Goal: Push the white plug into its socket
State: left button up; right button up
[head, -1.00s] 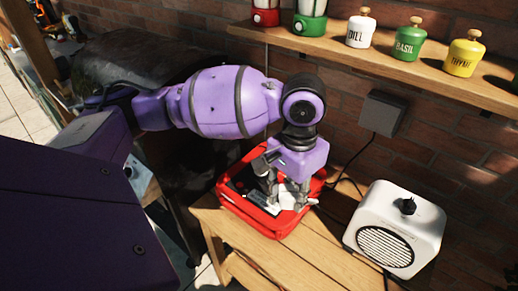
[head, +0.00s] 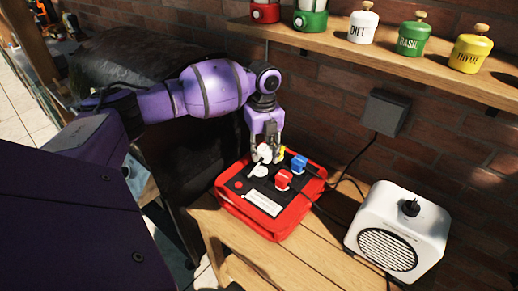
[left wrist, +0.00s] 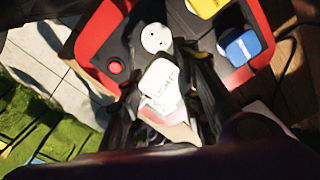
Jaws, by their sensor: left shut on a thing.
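The white plug (left wrist: 160,82) is between the fingers of my left gripper (left wrist: 165,78), which is shut on it. In the head view my left gripper (head: 266,150) is over the back left part of the red box (head: 282,227), and the white plug (head: 264,154) shows at its fingertips. A round white socket (left wrist: 156,38) with small holes lies just beyond the plug in the left wrist view. A white socket face (head: 261,171) shows below the gripper in the head view. The plug is apart from the socket. My right gripper is in neither view.
A red plug (head: 284,180), a blue plug (head: 298,163) and a yellow plug (head: 282,152) stand on the box's dark top, close to my gripper. A red button (left wrist: 115,67) is left of the socket. A white heater (head: 398,232) stands right; a shelf (head: 390,45) runs above.

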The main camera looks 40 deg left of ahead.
pick_arm(q)
jog(key=shift+w+a+f+m, duration=0.15)
jog(key=shift+w+a+m, duration=0.05)
jog(key=shift+a+m, duration=0.4)
jog(key=shift+w+a+f+m, duration=0.15)
jog(key=shift+w+a+m, duration=0.05)
jog(key=shift+a+m, duration=0.4)
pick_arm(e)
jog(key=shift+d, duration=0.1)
pick_arm(q)
jog(key=shift+f+b, duration=0.75)
jog(key=shift+f, duration=0.7)
jog(key=shift+f+b, duration=0.85)
jog(key=shift+f, duration=0.65)
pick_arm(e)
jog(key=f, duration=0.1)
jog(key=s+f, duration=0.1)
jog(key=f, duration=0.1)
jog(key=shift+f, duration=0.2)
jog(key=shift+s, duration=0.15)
pick_arm(q)
jog(key=shift+r, duration=0.1)
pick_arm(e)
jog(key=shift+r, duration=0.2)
pick_arm(q)
jog(key=shift+d+p, duration=0.1)
jog(key=shift+p, duration=0.2)
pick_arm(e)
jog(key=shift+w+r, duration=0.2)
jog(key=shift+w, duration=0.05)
